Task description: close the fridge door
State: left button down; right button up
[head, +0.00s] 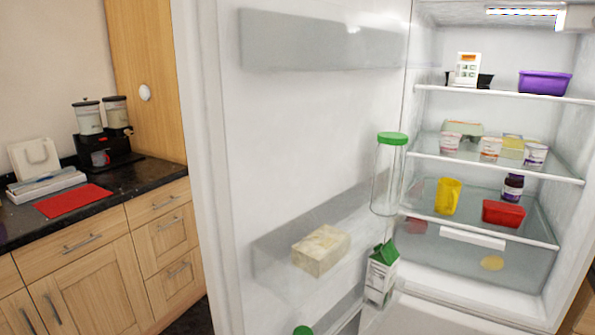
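The fridge door (300,130) stands wide open in the head view, its inner side facing me and its hinge side toward the fridge interior (505,40). Its clear shelves hold a beige block (321,249), a green-lidded jar (390,175) and a green and white carton (381,273). The door's free edge (205,170) is at the left of the door. Neither of my grippers is in view.
Inside the fridge, shelves hold a purple tub (545,82), a yellow cup (447,196), a red tub (503,213) and several small pots.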

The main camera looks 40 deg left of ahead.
aim_at(285, 104)
jog(key=j+z, duration=0.1)
jog(key=j, duration=0.35)
jog(key=k+j+z, duration=0.15)
jog(key=j, duration=0.35)
jog(key=j+z, duration=0.1)
jog(key=j, duration=0.35)
jog(key=k+j+z, duration=0.15)
jog(key=j, duration=0.3)
jog(key=j+z, duration=0.1)
jog(key=j, duration=0.35)
jog(key=i+j+z, duration=0.1)
jog(key=j, duration=0.35)
jog(key=i+j, duration=0.1)
jog(key=j, duration=0.35)
jog(key=z, duration=0.05)
